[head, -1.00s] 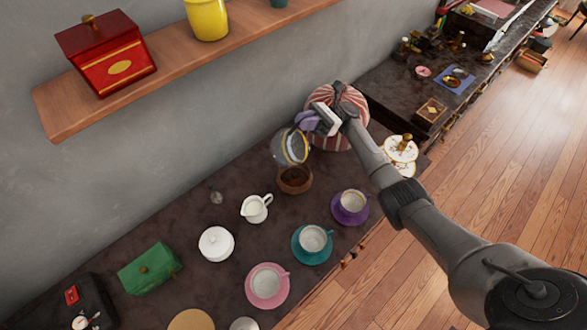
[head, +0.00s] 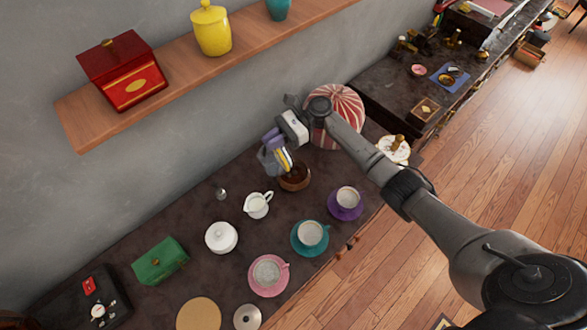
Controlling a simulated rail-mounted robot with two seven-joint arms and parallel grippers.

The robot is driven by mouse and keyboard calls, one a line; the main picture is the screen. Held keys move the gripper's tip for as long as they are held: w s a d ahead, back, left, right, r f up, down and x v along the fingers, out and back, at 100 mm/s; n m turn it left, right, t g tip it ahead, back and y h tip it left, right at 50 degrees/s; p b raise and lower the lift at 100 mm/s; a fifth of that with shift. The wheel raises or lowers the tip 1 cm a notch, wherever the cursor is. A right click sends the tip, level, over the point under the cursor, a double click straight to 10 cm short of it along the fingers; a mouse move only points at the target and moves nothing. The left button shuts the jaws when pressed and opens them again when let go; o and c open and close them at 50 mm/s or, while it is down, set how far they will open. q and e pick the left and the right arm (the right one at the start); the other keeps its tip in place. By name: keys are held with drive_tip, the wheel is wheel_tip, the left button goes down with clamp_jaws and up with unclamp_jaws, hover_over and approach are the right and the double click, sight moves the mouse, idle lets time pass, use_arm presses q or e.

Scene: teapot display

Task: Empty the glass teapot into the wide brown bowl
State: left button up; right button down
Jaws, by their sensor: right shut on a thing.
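The glass teapot (head: 267,161) is held in the air by my right gripper (head: 273,141), which is shut on it. It is strongly tilted, and its yellow band (head: 285,159) shows on the side toward the bowl. The wide brown bowl (head: 298,184) stands on the dark counter just right of and below the teapot in the head view. The bowl's inside looks dark brown; the teapot hides part of its left rim. I cannot make out any stream or the teapot's contents. My left gripper is not in view.
Purple (head: 346,203), teal (head: 310,237) and pink (head: 268,275) cups on saucers line the front. A striped round object (head: 338,118) stands behind. A wooden shelf (head: 178,90) hangs above.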

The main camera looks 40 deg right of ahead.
sight(260, 161)
drive_tip(key=a, duration=0.1)
drive_tip(key=a+h, duration=0.1)
drive_tip(key=a, duration=0.1)
drive_tip(key=a+f+h, duration=0.1)
drive_tip(key=shift+w+a+p, duration=0.25)
drive_tip(key=shift+p, duration=0.1)
drive_tip(key=w+a+f+g+h+p, duration=0.1)
drive_tip(key=a+f+h+p, duration=0.1)
drive_tip(key=a+f+h, duration=0.4)
drive_tip(key=w+a+f+g+h+p, duration=0.1)
drive_tip(key=a+f+h+p, duration=0.2)
drive_tip(key=a+f+h, duration=0.4)
drive_tip(key=a+h, duration=0.1)
drive_tip(key=a, duration=0.3)
drive_tip(key=shift+a+f, duration=0.2)
drive_tip(key=shift+a, duration=0.1)
drive_tip(key=shift+w, duration=0.1)
drive_tip(key=shift+n, duration=0.3)
